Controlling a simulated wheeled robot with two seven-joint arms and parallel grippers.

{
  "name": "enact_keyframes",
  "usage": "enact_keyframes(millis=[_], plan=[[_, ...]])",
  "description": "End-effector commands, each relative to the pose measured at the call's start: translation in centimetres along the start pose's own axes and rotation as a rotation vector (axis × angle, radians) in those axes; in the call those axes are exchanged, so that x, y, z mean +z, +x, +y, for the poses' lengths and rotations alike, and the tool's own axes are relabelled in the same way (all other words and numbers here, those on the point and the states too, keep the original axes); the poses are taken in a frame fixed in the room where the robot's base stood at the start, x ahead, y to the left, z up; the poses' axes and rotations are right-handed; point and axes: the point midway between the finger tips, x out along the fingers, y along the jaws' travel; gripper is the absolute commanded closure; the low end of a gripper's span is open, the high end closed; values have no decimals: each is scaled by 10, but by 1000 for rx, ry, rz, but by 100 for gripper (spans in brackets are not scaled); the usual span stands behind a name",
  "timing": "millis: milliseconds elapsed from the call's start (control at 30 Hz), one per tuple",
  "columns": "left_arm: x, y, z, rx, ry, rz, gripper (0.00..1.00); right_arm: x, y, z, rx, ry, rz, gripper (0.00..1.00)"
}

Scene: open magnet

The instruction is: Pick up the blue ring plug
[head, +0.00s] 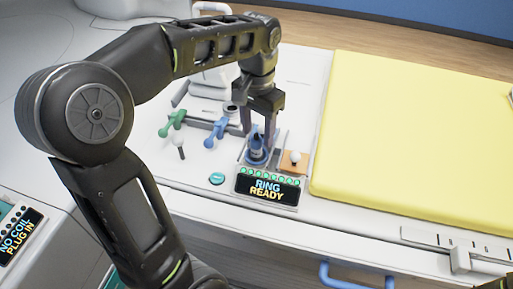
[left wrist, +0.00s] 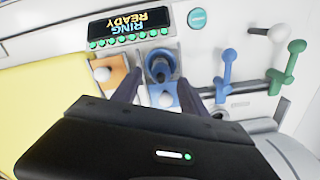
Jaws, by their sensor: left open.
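The blue ring plug (head: 256,156) stands upright in a socket just behind a black display reading "RING READY" (head: 267,188). My left gripper (head: 258,132) points down over it, open, with its two dark fingers on either side of the plug's upper part. In the left wrist view the plug (left wrist: 158,67) shows between and just beyond the fingertips. I cannot tell whether the fingers touch it. My right gripper is not in view.
A blue lever (head: 215,130), a green lever (head: 172,123) and a white-knobbed stick (head: 181,145) stand left of the plug. A white ball on an orange plate (head: 292,166) is close right. A yellow pad (head: 415,130) fills the right. A teal button (head: 217,178) lies front left.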

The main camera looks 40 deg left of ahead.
Motion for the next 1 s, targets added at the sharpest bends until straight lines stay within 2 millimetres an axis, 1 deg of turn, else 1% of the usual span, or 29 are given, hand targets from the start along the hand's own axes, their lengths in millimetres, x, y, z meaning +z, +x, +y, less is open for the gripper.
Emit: enact_keyframes(millis=[167, 367, 400, 500, 600, 1000], plan=[[0, 5, 0, 0, 0, -2, 49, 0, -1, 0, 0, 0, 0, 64], [2, 31, 0, 0, 1, -4, 49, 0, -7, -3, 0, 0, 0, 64], [2, 38, -1, 0, 0, -4, 49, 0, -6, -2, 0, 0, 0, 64], [2, 49, -1, 0, 0, -3, 49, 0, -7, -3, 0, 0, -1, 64], [1, 52, -1, 0, 0, 0, 49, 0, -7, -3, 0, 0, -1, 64], [1, 52, -1, 0, 0, 0, 49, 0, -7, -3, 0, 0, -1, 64]])
